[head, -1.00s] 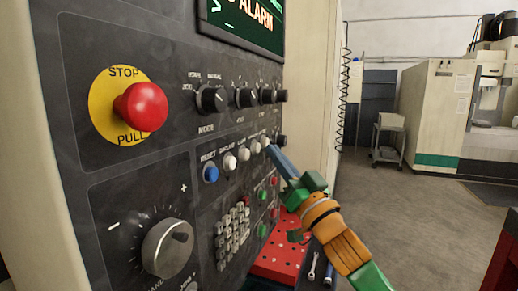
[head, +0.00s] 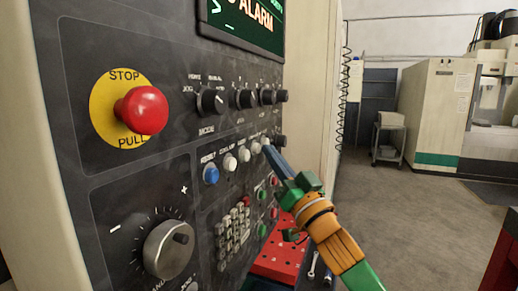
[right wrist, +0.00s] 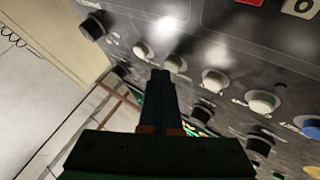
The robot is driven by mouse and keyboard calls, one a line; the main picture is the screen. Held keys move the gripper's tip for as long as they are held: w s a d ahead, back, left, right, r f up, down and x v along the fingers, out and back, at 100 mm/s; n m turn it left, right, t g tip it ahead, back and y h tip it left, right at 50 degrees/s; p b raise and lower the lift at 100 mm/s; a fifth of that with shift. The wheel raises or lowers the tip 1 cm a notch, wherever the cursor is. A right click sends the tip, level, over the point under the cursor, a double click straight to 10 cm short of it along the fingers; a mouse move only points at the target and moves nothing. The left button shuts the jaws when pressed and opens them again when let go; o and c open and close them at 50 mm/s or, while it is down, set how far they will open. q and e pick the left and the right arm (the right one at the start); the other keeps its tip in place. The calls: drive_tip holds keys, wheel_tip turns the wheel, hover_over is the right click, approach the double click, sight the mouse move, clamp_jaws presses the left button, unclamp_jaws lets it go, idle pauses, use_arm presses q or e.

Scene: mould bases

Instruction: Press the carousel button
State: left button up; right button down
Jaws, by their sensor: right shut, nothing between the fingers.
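A row of push buttons runs across the machine's dark control panel: a blue one (head: 210,174) at the near end, then several white ones, including a white button (head: 230,163) beside it. The small labels are too blurred to tell which is the carousel button. My right gripper (head: 268,149) is shut and empty, its narrow blue-grey fingertips at the far end of the row. In the right wrist view the fingertips (right wrist: 160,76) lie just below two white buttons, the left one (right wrist: 141,51) and the right one (right wrist: 175,63). Contact cannot be told. My left gripper is out of view.
A red stop knob (head: 141,109) on a yellow disc, black rotary knobs (head: 212,101) and a grey dial (head: 168,249) stick out from the panel. A keypad (head: 233,238) and a red perforated tray (head: 280,264) lie below the row. Open floor is at the right.

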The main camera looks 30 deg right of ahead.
drive_tip(key=shift+w+a, duration=0.25)
drive_tip(key=shift+w, duration=0.05)
idle(0.6)
drive_tip(key=shift+s+d, duration=0.1)
drive_tip(key=shift+s, duration=0.05)
drive_tip(key=shift+s+d, duration=0.35)
drive_tip(key=shift+s, duration=0.1)
drive_tip(key=s+d+b, duration=0.2)
drive_tip(key=s+d, duration=0.1)
drive_tip(key=shift+s+d, duration=0.15)
drive_tip(key=shift+s, duration=0.25)
idle(2.6)
